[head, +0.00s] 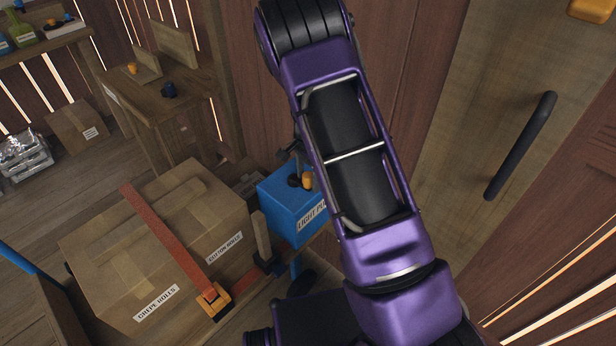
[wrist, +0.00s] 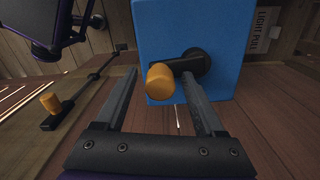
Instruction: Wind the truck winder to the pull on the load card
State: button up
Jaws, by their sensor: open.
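The winder is a blue box (head: 292,208) with a black crank and an orange knob (head: 307,181). It stands right of the strapped carton, partly behind my arm. In the wrist view the blue box (wrist: 225,30) fills the upper middle, and its black crank arm (wrist: 185,63) ends in the orange knob (wrist: 160,81). A white card (wrist: 262,30) on it reads "LIGHT PULL"; in the head view it is partly covered. My gripper (wrist: 160,75) is open, its two fingers on either side of the knob. I cannot tell whether they touch it. My arm mostly hides the gripper in the head view.
A large carton (head: 95,255) with a red strap (head: 165,235) and orange buckle (head: 213,300) stands at left. An upright wooden lever (head: 261,235) is between carton and box. A wooden door with a black handle (head: 520,145) is at right. Another orange knob (wrist: 50,103) shows at wrist-view left.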

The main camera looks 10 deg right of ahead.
notch_tip(320, 180, up, 18)
jog(key=p, duration=0.2)
jog(key=shift+f, duration=0.25)
